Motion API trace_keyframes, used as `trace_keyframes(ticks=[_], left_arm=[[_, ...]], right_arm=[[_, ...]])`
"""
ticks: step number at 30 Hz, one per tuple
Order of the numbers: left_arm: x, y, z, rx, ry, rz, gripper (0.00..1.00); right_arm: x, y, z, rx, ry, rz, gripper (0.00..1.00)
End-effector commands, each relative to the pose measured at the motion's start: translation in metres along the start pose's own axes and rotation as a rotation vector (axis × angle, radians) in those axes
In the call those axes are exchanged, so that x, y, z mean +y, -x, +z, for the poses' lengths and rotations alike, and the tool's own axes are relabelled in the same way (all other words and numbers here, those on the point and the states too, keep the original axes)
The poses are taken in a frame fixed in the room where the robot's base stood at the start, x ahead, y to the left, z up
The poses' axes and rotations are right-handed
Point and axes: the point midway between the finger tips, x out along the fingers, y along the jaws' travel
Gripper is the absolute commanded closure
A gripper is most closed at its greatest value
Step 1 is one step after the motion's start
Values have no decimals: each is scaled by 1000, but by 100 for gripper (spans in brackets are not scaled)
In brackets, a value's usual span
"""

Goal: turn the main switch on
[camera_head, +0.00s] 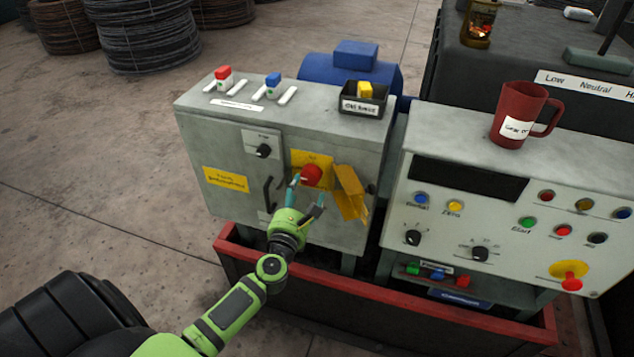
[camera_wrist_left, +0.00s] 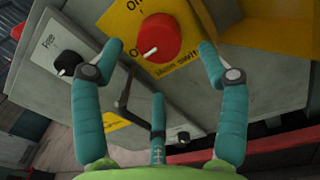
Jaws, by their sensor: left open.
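The main switch (camera_head: 312,175) is a red round knob on a yellow plate on the front of a grey cabinet (camera_head: 230,150). In the left wrist view the red knob (camera_wrist_left: 160,38) has a white pointer mark low on its left side, and the plate carries partly visible lettering. My left gripper (camera_head: 305,192) is open just in front of the knob. In the left wrist view its teal fingers (camera_wrist_left: 160,62) stand to either side of and below the knob, with no clear contact. A yellow flap (camera_head: 350,193) hangs open to the right of the switch. My right gripper is not in view.
A black knob (camera_head: 263,151) and a dark handle (camera_head: 267,192) are on the cabinet left of the switch. A control panel (camera_head: 500,220) with buttons stands to the right, a red mug (camera_head: 520,113) on top. A red-rimmed tray edge (camera_head: 400,310) runs below.

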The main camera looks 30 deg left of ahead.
Motion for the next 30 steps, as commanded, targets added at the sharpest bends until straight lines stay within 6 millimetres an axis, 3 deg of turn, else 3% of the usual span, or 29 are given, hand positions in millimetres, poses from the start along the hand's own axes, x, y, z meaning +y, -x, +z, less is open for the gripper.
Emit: trace_keyframes(ticks=[3, 9, 19, 20, 21, 24, 30], left_arm=[[0, -21, 2, -2, -2, -1, 26], [-1, -43, 0, -1, -4, -2, 26], [-1, -48, 0, 0, -4, -3, 26], [-1, -48, 0, 0, -4, -3, 30], [-1, -48, 0, 0, -4, -3, 46], [-1, -48, -1, 1, -4, -3, 79], [-2, -47, -2, 3, -5, -4, 80]], right_arm=[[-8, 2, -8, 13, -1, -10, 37], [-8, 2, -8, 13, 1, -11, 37], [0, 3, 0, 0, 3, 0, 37], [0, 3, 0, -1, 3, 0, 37], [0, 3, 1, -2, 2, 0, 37], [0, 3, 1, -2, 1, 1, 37], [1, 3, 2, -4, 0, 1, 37]])
